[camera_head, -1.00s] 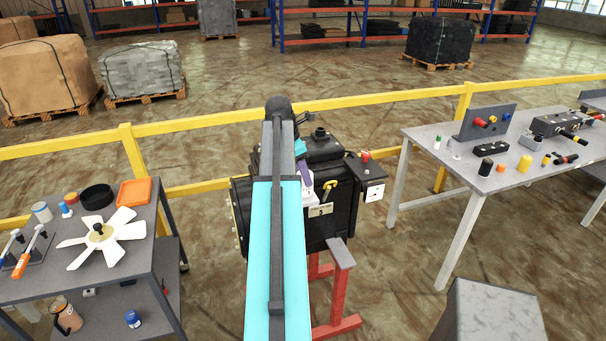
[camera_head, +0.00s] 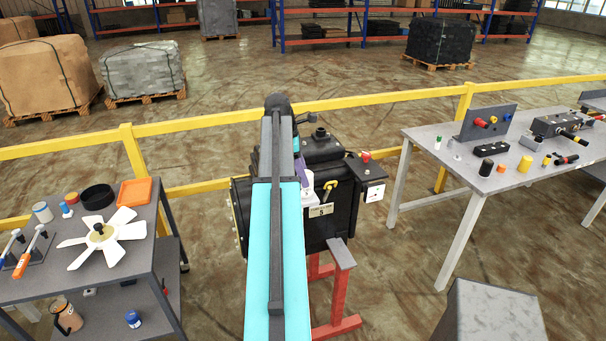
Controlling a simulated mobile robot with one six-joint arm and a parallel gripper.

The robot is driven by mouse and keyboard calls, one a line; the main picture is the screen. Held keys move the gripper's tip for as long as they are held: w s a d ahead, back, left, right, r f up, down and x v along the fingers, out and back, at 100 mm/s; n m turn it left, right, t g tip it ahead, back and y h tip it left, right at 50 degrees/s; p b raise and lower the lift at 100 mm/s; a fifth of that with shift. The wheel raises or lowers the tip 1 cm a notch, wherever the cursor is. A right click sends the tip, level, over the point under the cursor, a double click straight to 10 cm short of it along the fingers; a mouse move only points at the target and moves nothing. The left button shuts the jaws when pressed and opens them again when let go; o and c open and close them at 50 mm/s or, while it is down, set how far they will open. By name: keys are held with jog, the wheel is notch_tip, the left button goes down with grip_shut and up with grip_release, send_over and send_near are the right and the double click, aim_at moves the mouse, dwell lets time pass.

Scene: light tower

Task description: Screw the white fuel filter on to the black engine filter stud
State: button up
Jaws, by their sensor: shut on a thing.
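The black engine (camera_head: 335,222) stands on a red stand behind my raised arm. A number plate (camera_head: 321,211) and a yellow-handled part (camera_head: 328,189) show on its near side. My teal and black arm covers the engine's middle and left part. My gripper's fingers are hidden behind the arm.
The left table (camera_head: 132,262) holds a white fan (camera_head: 120,240), an orange tray (camera_head: 135,191), a black ring (camera_head: 97,197) and tools. The right table (camera_head: 430,140) holds several small parts. A yellow rail (camera_head: 400,97) runs behind the engine. A red and black switch box (camera_head: 366,177) juts from the engine's right.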

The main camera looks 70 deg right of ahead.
jog(key=shift+f+m+y, duration=0.1)
jog(key=shift+m+y, duration=0.3)
jog(key=shift+m, duration=0.8)
jog(key=shift+d+m, duration=0.1)
jog(key=shift+m, duration=0.2)
jog(key=shift+f+m+y, duration=0.1)
jog(key=shift+m+y, duration=0.2)
jog(key=shift+m, duration=0.4)
jog(key=shift+f+m+y, duration=0.1)
jog(key=shift+m+y, duration=0.4)
jog(key=shift+m, duration=1.1)
jog(key=o, duration=1.4)
jog(key=shift+d, duration=0.1)
jog(key=shift+c, duration=0.2)
